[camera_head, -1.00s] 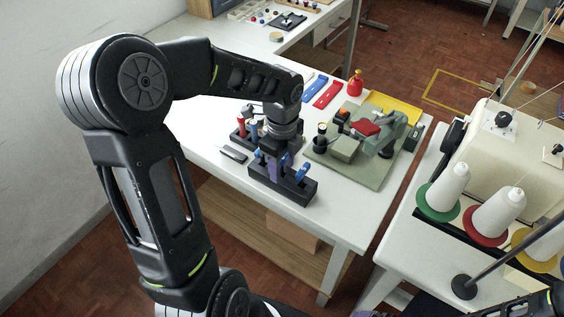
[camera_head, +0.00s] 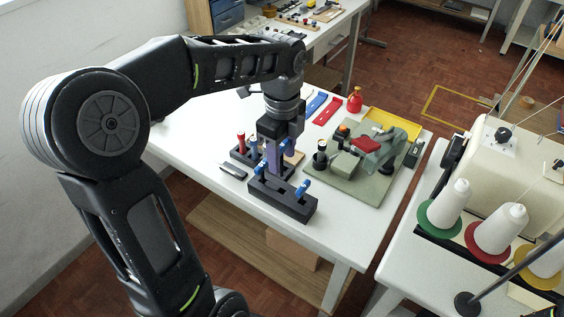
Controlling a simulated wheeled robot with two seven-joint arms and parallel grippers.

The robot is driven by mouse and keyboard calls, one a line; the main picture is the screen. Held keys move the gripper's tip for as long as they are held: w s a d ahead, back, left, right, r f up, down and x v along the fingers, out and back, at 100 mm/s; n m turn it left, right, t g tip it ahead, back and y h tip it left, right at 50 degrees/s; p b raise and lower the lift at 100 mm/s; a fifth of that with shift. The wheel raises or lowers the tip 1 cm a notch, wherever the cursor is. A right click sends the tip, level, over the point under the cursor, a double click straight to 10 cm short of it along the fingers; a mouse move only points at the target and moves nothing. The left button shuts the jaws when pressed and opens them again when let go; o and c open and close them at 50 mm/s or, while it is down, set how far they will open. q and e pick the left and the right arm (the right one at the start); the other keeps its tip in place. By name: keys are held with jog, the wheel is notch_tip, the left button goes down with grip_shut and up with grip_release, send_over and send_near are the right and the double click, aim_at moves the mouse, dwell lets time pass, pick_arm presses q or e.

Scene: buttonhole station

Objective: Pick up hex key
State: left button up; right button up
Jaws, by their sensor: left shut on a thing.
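My right gripper is not in view.
A dark rack with a red-handled tool (camera_head: 241,143) stands behind the block. A green board (camera_head: 372,180) with a fixture lies to the right. Red (camera_head: 327,110) and blue (camera_head: 315,105) strips lie behind. A sewing machine with thread cones (camera_head: 497,230) stands at the far right.

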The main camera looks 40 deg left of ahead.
aim_at(286, 143)
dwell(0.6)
pick_arm(q)
jog(key=shift+r+p, duration=2.2)
jog(key=shift+r, duration=0.35)
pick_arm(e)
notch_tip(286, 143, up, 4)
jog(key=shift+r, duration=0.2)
pick_arm(q)
jog(key=shift+w+d+r+n, duration=0.2)
jog(key=shift+w+n, duration=0.25)
jog(key=shift+n, duration=0.05)
jog(key=w+d+r+n+p, duration=0.4)
jog(key=w+d+n+p, duration=0.3)
jog(key=w+d+n, duration=0.5)
jog(key=shift+w+n, duration=0.8)
jog(key=shift+n, duration=1.6)
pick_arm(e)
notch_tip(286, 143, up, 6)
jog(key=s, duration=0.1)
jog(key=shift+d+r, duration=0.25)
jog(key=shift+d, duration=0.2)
